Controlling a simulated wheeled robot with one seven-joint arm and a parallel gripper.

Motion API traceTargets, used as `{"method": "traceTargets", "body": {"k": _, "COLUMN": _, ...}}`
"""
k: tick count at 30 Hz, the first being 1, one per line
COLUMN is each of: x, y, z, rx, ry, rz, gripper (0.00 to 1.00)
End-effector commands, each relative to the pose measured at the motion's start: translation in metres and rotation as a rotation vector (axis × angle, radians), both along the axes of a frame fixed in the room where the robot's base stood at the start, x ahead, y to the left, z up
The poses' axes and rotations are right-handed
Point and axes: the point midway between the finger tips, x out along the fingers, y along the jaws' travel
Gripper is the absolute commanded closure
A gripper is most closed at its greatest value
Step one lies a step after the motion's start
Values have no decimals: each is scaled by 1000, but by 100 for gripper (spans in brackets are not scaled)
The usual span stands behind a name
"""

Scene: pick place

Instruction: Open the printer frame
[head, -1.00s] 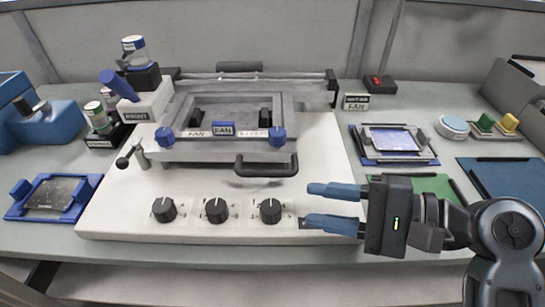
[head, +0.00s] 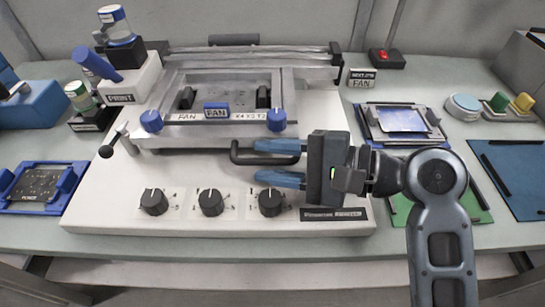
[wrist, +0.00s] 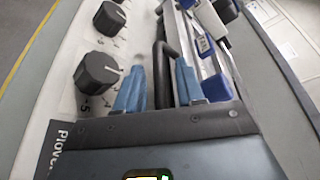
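The printer frame (head: 287,92) is a grey rectangular frame with blue knobs at its front corners. It lies flat over the white printer base (head: 100,190). A black bar handle (head: 238,153) sticks out from its front edge. My gripper (head: 266,162) is open at the handle's right part, its two blue fingers pointing left. In the wrist view the handle (wrist: 162,62) runs between the fingertips (wrist: 160,78), nearer the right finger. I cannot tell whether either finger touches it. The handle's right end is partly hidden by the gripper in the head view.
Black dials (head: 211,202) line the base's front, just left of and below my gripper. A ball-ended lever (head: 107,150) stands at the base's left. A blue tray (head: 40,187) lies at far left, and a phone-like panel (head: 403,119) at right. Bottles stand at back left.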

Motion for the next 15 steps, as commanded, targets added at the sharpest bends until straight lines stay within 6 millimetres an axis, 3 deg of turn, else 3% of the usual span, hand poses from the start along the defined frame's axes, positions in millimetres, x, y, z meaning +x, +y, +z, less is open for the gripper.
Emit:
{"method": "traceTargets", "body": {"k": 8, "x": 1, "y": 2, "z": -1, "rx": -1, "ry": 0, "rz": -1, "gripper": 62}}
{"method": "traceTargets", "body": {"k": 15, "x": 1, "y": 2, "z": -1, "rx": -1, "ry": 0, "rz": -1, "gripper": 83}}
